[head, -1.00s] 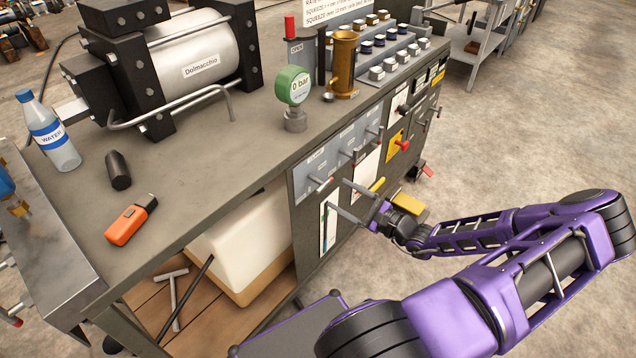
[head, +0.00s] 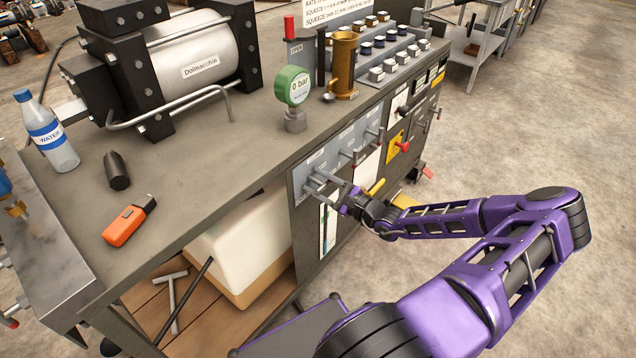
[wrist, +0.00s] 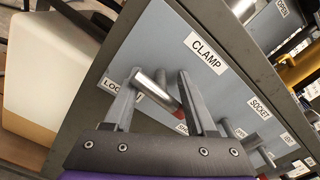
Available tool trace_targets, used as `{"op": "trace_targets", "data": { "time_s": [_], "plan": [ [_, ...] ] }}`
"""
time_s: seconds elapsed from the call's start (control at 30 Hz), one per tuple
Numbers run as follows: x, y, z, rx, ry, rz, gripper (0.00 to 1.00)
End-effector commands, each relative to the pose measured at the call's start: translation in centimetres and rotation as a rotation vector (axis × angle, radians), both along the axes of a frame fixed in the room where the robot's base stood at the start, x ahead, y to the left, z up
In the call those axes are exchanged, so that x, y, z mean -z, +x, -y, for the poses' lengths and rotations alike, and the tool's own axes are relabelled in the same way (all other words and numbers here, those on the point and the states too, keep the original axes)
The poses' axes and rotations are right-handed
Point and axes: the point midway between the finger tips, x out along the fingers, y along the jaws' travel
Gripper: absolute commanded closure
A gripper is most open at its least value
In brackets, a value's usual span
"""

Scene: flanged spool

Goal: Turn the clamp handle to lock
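The clamp handle (wrist: 154,88) is a silver bar with a red end, on the grey-blue panel below the CLAMP label (wrist: 206,53). A partly hidden label starting "LOC" (wrist: 110,88) is to its left in the wrist view. My gripper (wrist: 157,75) is open, with one finger on each side of the handle. I cannot tell whether either finger touches it. In the head view my gripper (head: 318,183) is at the leftmost panel of the bench front, and the handle is hard to make out there.
More handles follow to the right, including one by the SOCKET label (wrist: 260,108). A green gauge reading 0 bar (head: 293,86) stands on the bench top (head: 215,150) above the panel. A cream tank (head: 240,235) sits below left. The floor to the right is open.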

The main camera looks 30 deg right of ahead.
Motion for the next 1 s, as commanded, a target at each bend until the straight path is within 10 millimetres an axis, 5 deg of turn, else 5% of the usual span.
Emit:
{"op": "trace_targets", "data": {
  "time_s": [0.3,1.0],
  "plan": [
    [0.04,-0.03,-0.03,-0.001,0.000,-0.001,1.00],
    [-0.27,-0.05,-0.17,-0.004,0.152,-0.057,1.00]
  ]
}}
